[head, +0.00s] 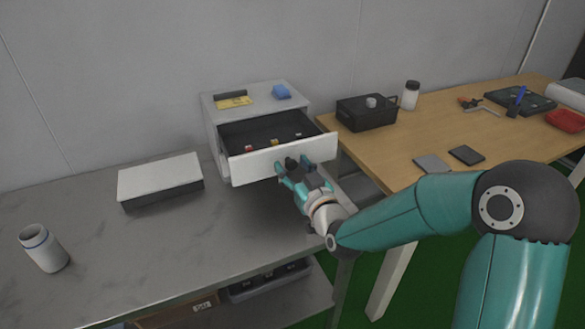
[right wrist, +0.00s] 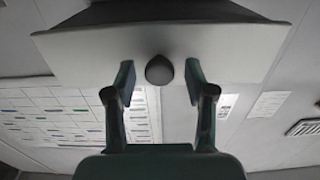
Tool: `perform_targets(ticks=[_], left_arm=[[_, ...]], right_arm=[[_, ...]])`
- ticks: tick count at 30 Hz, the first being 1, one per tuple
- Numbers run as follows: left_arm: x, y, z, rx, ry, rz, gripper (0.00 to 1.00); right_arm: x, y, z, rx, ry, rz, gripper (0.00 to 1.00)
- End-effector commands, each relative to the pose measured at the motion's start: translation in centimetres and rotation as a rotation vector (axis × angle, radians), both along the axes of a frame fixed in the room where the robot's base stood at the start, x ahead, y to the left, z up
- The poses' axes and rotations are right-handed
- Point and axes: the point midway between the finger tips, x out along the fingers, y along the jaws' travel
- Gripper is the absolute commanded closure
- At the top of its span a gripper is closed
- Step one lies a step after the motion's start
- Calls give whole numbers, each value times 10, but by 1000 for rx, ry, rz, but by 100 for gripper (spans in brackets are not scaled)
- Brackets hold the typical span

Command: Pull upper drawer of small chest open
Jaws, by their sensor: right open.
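The small white chest (head: 212,130) stands on the grey bench against the wall. Its upper drawer (head: 250,168) is pulled well out, and a few small coloured items show inside. My right gripper (head: 293,166) is at the drawer's front. In the right wrist view the drawer front (right wrist: 100,55) spans the top, and its dark round knob (right wrist: 159,70) sits between the two spread fingers of my right gripper (right wrist: 159,82). Gaps show on both sides of the knob, so the fingers do not touch it. My left gripper is in neither view.
A white-lidded box (head: 160,178) and a white cup (head: 43,248) are on the grey bench (head: 130,240) to the left. The wooden table (head: 400,150) at the right holds a black box (head: 366,112), a jar (head: 411,95) and tools.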

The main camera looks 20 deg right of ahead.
Motion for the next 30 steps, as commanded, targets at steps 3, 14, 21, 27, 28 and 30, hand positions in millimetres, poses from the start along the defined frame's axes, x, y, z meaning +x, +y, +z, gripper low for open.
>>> perform_targets(ticks=[3, 14, 21, 27, 28, 30], left_arm=[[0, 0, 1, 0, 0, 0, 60], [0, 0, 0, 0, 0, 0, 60], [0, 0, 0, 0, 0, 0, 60], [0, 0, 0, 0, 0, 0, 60], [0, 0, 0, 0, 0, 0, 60], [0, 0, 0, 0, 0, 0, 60]], right_arm=[[-6, 0, 0, 0, 1, -1, 46], [-58, -1, -1, 0, 1, 0, 46], [-74, 0, -1, 0, 0, 1, 46], [-74, 0, -1, 0, 0, 1, 46], [-74, 0, -1, 0, 0, 1, 46], [-74, 0, -1, 0, 0, 1, 46]])
